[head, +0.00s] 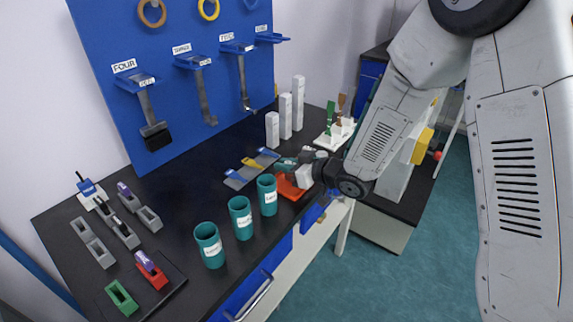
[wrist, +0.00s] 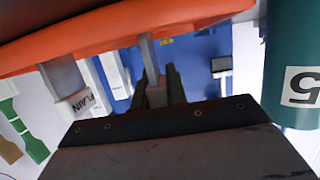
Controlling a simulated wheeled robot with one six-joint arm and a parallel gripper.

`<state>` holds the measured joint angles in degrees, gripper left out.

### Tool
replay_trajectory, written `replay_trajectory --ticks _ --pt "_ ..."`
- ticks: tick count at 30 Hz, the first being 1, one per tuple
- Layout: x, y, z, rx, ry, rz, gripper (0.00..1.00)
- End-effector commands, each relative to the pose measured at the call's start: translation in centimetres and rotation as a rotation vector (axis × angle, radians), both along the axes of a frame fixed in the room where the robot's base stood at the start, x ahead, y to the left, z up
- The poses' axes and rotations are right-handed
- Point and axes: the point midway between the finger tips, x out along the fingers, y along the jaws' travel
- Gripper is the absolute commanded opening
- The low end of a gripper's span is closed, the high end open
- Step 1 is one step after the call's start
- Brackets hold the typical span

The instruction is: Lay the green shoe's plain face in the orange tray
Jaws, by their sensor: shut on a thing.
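The orange tray (head: 291,187) lies near the bench's front edge, right of the teal cups. It also fills the top of the wrist view (wrist: 110,32), very close. My gripper (head: 299,172) is right at the tray in the head view. In the wrist view my gripper's dark fingers (wrist: 158,88) are shut on a grey piece. A grey part with a white PLAIN tag (wrist: 88,103) shows just left of them, so I take the piece for the plain face. Its contact with the tray is unclear. The green shoe (head: 121,298) stands at the front left with an empty-looking slot.
Three labelled teal cups (head: 240,217) stand left of the tray. A grey, yellow and blue strip (head: 251,168) lies behind it. White blocks (head: 285,116) and a rack of paddles (head: 335,134) stand at the back right. A red shoe (head: 151,272) and grey shoes are at left.

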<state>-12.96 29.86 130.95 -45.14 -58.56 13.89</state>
Motion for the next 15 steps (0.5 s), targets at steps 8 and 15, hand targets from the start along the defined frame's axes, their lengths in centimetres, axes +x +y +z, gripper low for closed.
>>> replay_trajectory --ticks 8,15 --pt "0.08 -0.24 -0.27 0.001 0.001 -0.003 0.36" --pt "0.07 -0.23 -0.01 0.001 -0.001 -0.003 0.36"
